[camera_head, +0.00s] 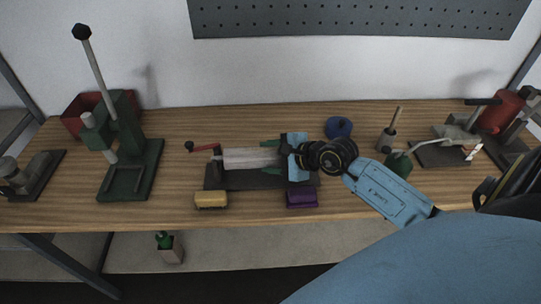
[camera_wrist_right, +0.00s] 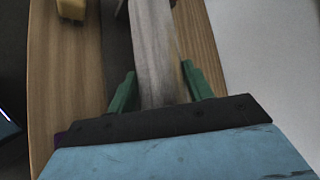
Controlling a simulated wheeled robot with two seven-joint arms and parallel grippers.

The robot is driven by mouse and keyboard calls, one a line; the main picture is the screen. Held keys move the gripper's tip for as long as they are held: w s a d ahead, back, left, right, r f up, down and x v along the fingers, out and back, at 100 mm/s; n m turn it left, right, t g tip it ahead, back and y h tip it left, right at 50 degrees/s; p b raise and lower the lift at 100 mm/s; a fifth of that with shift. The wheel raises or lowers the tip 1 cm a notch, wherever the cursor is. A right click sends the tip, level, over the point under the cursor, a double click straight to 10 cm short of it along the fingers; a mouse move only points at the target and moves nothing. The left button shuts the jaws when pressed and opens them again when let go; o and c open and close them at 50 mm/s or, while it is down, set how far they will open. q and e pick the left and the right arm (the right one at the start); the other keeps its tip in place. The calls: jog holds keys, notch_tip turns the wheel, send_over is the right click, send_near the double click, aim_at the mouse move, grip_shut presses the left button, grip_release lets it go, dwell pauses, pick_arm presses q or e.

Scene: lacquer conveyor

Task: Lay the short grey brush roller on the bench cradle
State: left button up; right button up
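I cannot tell whether the roller is fully seated. My right gripper (camera_head: 267,156) comes from the right, its green fingers at the roller's right end. The gripper looks open. My left gripper is not in view.
A yellow block (camera_head: 211,200) and a purple block (camera_head: 302,198) sit in front of the cradle. A green lever press (camera_head: 125,150) stands left, with a red bin (camera_head: 85,112) behind it. A blue round item (camera_head: 338,127) and a red-topped machine (camera_head: 500,112) are on the right.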

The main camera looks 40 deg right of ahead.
jog(key=o, duration=0.5)
jog(key=shift+s, duration=0.15)
jog(key=v, duration=1.3)
jog(key=shift+d, duration=0.1)
